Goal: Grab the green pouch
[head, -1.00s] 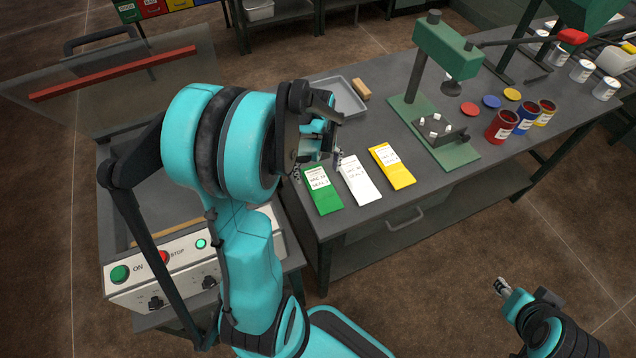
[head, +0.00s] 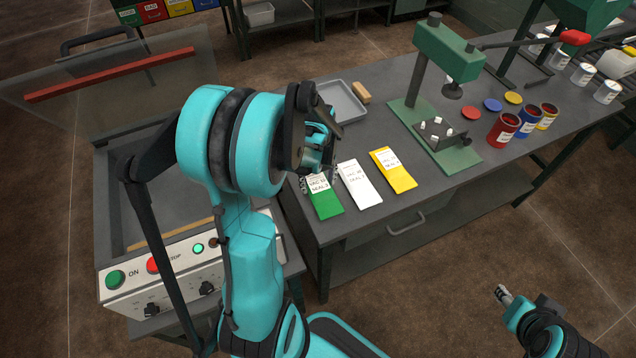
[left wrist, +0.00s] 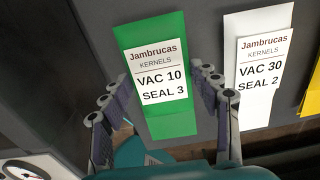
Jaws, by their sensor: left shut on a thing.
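The green pouch (head: 326,204) lies on the grey table at its left front edge, left of the white pouch (head: 359,184) and the yellow pouch (head: 393,170). In the left wrist view the green pouch (left wrist: 172,115) has a label reading "VAC 10 SEAL 3". The arm hides the pouch's top end in the head view. My right gripper (head: 504,294) is off the table at lower right; its finger opening is too small to tell.
A machine with ON and STOP buttons (head: 140,272) and a raised lid stands left of the table. A grey tray (head: 343,101), a green press (head: 447,50) and several paint cans (head: 503,127) are further along the table.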

